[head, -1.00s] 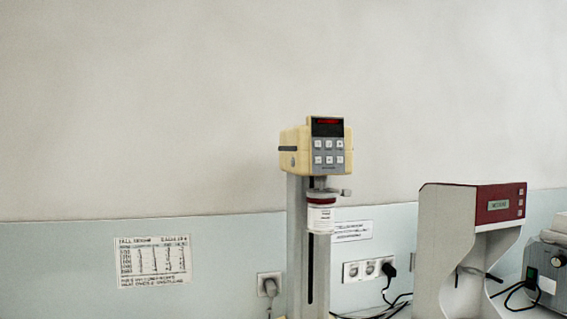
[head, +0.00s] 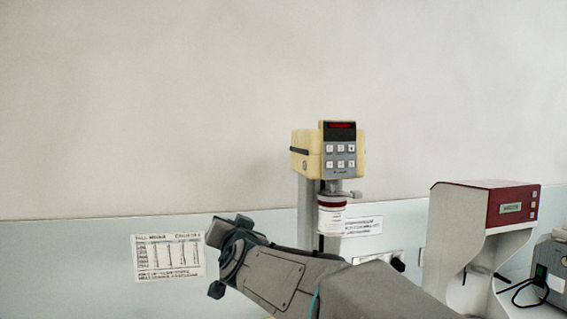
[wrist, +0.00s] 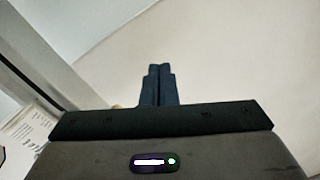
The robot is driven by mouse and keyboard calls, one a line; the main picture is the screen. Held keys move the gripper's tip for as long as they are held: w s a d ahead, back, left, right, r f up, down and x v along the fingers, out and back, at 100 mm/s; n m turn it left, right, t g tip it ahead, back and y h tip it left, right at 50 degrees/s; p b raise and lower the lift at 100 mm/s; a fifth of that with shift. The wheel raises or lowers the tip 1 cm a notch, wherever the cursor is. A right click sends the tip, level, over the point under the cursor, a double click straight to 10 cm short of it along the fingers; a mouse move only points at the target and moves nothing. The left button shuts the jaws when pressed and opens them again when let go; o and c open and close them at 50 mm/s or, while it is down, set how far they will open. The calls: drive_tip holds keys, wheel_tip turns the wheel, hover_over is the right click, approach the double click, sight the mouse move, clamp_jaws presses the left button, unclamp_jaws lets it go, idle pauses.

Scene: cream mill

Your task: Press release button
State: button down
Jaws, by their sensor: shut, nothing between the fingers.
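A cream-yellow mill head (head: 310,156) tops a grey column (head: 305,212) in the head view. Its front has a red-lit display (head: 341,126) and a keypad (head: 340,157) of several pale buttons. I cannot tell which button is the release button. A white jar with a red rim (head: 332,212) is under the head. My gripper (wrist: 158,84) shows in the wrist view, its two dark fingers together and empty. In the head view my arm reaches in from the lower right, its wrist end left of the column and below the mill head, apart from it. The fingertips are unclear there.
A grey device with a red top (head: 510,205) stands at the right, with another grey unit (head: 556,262) beside it and black cables between. A printed chart (head: 170,258) is on the wall at left. The wall space above the arm is clear.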

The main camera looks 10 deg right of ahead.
sight(304, 166)
drive_tip(key=w+d+r+m+g+h+p, duration=0.1)
drive_tip(key=w+d+r+m+h+p, duration=0.1)
drive_tip(key=r+m+h, duration=0.4)
drive_tip(key=w+d+r+m+g+h+p, duration=0.2)
drive_tip(key=r+m+h, duration=0.4)
drive_tip(key=m+h, duration=0.4)
drive_tip(key=shift+d, duration=0.3)
drive_tip(key=shift+w, duration=0.1)
drive_tip(key=d+b, duration=0.1)
drive_tip(key=d, duration=0.8)
drive_tip(key=shift+b, duration=0.35)
idle(0.8)
drive_tip(key=shift+d, duration=0.35)
